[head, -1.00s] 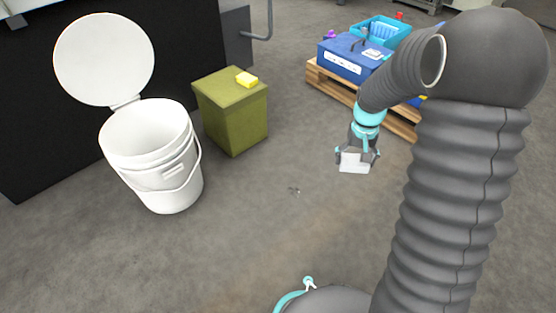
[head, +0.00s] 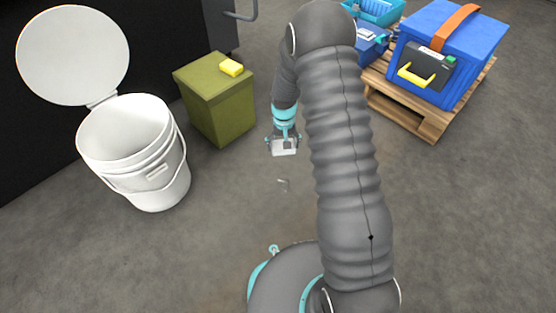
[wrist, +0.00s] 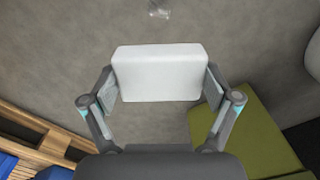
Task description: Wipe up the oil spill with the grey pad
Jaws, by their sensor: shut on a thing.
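My gripper (head: 284,140) is shut on a pale grey, almost white pad (head: 284,151), held by its two short ends. In the wrist view, the pad (wrist: 160,73) is a block between the two fingers, and its broad face looks clean. A small shiny patch (head: 284,185), which looks like the oil spill, lies on the concrete floor just nearer than the pad in the head view. The wrist view shows that patch (wrist: 158,10) at the top edge, partly cut off, beyond the pad. The pad and the patch are apart in both views.
A white bucket (head: 150,180) with its lid raised stands at left. An olive box (head: 225,118) with a yellow block (head: 231,68) on top is left of my gripper. A pallet (head: 428,124) with blue containers stands at right. Floor around the patch is clear.

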